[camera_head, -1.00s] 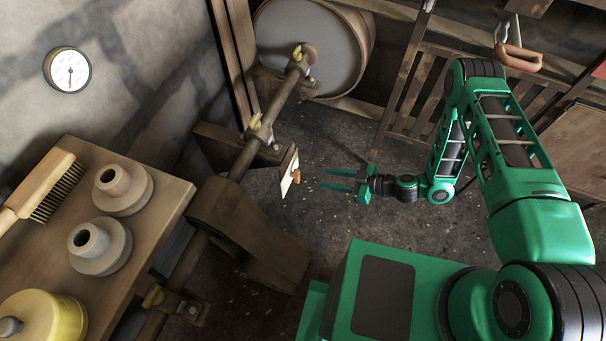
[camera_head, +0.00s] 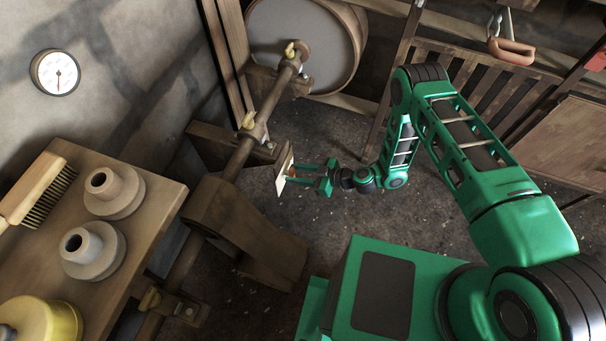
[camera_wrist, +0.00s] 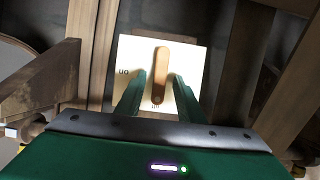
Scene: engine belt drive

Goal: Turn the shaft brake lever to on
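The shaft brake lever (camera_wrist: 161,72) is an orange-brown wooden handle on a pale plate (camera_wrist: 190,52). In the wrist view it lies along the plate's middle, close to upright in the picture. Small dark lettering shows on the plate left of the lever and at its lower end. My gripper (camera_wrist: 159,84) is open, its two green fingers on either side of the lever with a visible gap. In the head view my gripper (camera_head: 305,173) is at the plate (camera_head: 284,175), and its fingers mostly hide the lever there.
The shaft (camera_head: 244,155) runs diagonally past the plate, with a wooden pulley block (camera_head: 215,208) nearby. A bench (camera_head: 154,210) with grey flanged parts and a brush stands at left. A large drum (camera_head: 292,45) is behind.

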